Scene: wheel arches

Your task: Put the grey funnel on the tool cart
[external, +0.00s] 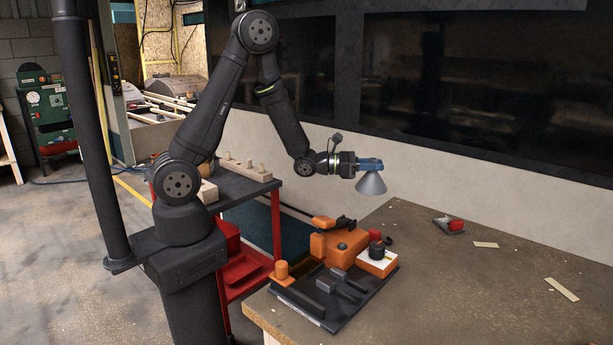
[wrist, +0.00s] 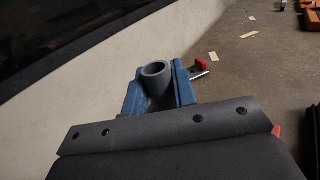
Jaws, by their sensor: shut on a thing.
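The grey funnel (external: 371,184) hangs from my gripper (external: 369,164), wide mouth down, in the air above the back of the workbench. In the wrist view its round grey spout (wrist: 156,80) stands between the two blue fingers of my gripper (wrist: 158,88), which are shut on it. The tool cart (external: 235,184) has a dark top and red legs and stands left of the bench, partly hidden behind my arm. The funnel is to the right of the cart and apart from it.
On the cart top lie a wooden block with pegs (external: 245,170) and a pale block (external: 207,191). A black tray with orange parts (external: 343,250) sits at the bench's left end. A red-and-black item (external: 452,225) lies farther back. The bench's right side (external: 480,300) is mostly clear.

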